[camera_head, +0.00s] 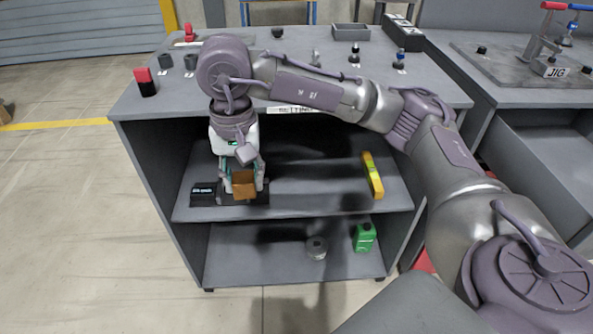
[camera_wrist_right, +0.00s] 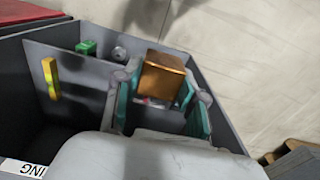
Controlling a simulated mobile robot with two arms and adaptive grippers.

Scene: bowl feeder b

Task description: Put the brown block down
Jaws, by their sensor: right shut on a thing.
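The brown block (camera_head: 243,186) is between the fingers of my right gripper (camera_head: 243,180), at the left part of the middle shelf (camera_head: 320,196). My right gripper is shut on it and points down. The block also shows in the right wrist view (camera_wrist_right: 163,75), between the teal finger pads of the gripper (camera_wrist_right: 160,95). A dark low object lies right behind or under the block. I cannot tell whether the block touches it or the shelf. My left gripper is not in the frames.
Below are a green container (camera_head: 364,238) and a round metal part (camera_head: 316,248). The tabletop edge (camera_head: 400,108) overhangs the shelf. The shelf's middle is clear.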

